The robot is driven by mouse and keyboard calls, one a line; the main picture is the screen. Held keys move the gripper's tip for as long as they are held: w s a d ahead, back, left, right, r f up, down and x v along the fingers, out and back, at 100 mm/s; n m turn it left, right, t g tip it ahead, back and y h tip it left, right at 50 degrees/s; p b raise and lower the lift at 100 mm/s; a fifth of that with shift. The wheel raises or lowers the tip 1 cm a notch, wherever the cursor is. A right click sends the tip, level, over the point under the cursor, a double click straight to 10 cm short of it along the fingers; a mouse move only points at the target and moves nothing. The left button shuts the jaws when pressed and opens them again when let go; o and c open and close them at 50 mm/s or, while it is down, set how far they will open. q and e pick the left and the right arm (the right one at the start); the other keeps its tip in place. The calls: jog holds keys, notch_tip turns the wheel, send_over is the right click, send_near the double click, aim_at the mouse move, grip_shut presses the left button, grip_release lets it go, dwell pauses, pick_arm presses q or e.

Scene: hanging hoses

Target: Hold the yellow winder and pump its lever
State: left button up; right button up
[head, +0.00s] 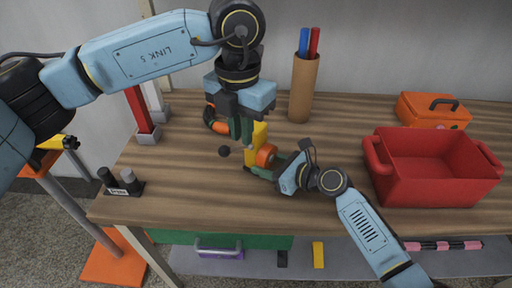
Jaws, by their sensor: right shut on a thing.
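The yellow winder (259,134) stands upright on the wooden table, partly hidden by my grippers. A small black ball (224,151) shows just left of it and looks like the knob of its lever; the lever's shaft is hard to make out. My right gripper (257,165) is low at the winder's front, shut on the winder, its orange and green fingers around the lower part. My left gripper (228,132) points down from above, behind and left of the winder. Its orange and green fingers are apart, above the black ball, with nothing visible between them.
A cardboard tube (303,88) with blue and red rolls stands behind right. A red crate (430,190) and an orange case (432,112) are at right. A small stand with dark and grey pegs (124,187) is at the left edge.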

jog(key=shift+r, duration=0.1)
jog(key=o, duration=0.8)
jog(key=shift+o, duration=0.2)
jog(key=v, duration=1.2)
